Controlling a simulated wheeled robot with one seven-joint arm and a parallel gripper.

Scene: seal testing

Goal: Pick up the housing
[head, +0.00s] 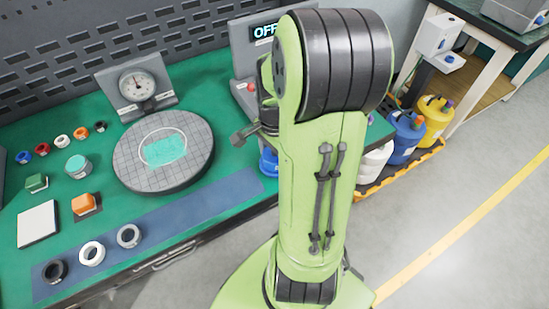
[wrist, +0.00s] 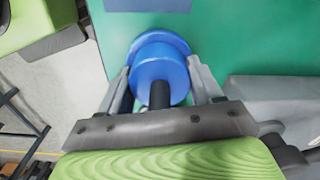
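A round blue part (wrist: 158,72), which I take to be the housing, shows in the wrist view. It has a wider blue flange and a dark stem in its middle. The two grey fingers of my gripper (wrist: 160,75) are on either side of it, close against its sides. I cannot tell whether they press on it or stand slightly apart. In the head view, a blue part (head: 268,163) sits at the right of the green bench, partly hidden by my arm, and my fingers are hidden there.
The green bench (head: 222,105) holds a round grey plate (head: 190,172), a dial gauge (head: 137,86) and an "OFF" display (head: 264,30). Several rings and small parts lie at left. Coloured containers (head: 434,115) stand right of my arm. Open floor is at right.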

